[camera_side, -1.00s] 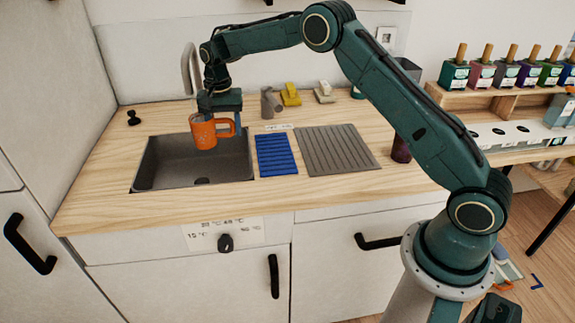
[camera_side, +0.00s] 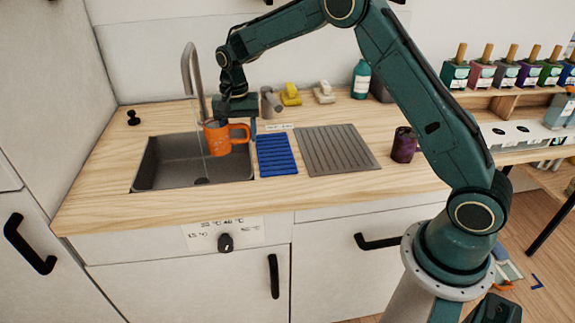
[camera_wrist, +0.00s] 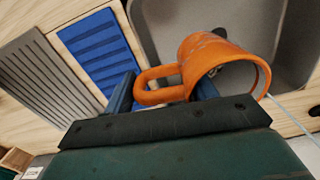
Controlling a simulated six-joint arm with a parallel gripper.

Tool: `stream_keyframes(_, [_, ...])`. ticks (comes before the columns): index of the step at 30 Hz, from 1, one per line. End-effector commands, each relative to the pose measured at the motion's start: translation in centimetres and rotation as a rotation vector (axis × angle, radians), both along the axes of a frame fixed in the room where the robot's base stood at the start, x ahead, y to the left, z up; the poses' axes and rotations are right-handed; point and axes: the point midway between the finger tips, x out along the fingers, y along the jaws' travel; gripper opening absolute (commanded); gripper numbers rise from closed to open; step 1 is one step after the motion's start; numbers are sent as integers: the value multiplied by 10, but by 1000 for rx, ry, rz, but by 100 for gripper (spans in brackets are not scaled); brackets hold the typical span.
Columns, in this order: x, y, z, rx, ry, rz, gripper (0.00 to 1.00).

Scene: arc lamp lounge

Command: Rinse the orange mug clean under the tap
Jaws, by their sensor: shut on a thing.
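The orange mug (camera_side: 222,138) is held over the right part of the sink (camera_side: 163,172). In the wrist view the mug (camera_wrist: 205,52) is tilted, with dark patches visible inside it. My gripper (camera_side: 240,122) is shut on its handle; the blue fingers of my gripper (camera_wrist: 164,88) show beside the handle in the wrist view. The grey tap (camera_side: 188,65) arches over the back of the sink. A thin water stream (camera_side: 202,146) falls just left of the mug and also shows beside it in the wrist view (camera_wrist: 288,113).
A blue ribbed mat (camera_side: 277,155) and a grey ribbed mat (camera_side: 336,150) lie right of the sink. A dark purple cup (camera_side: 403,146) stands farther right. A yellow item (camera_side: 290,94) and a grey item (camera_side: 270,102) sit behind. A black knob (camera_side: 225,242) is on the front.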

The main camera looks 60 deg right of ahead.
Motion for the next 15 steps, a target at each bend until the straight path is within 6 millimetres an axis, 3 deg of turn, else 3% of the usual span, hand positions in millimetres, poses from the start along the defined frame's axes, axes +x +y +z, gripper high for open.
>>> stream_keyframes(15, [-24,-1,1,1,-2,0,18])
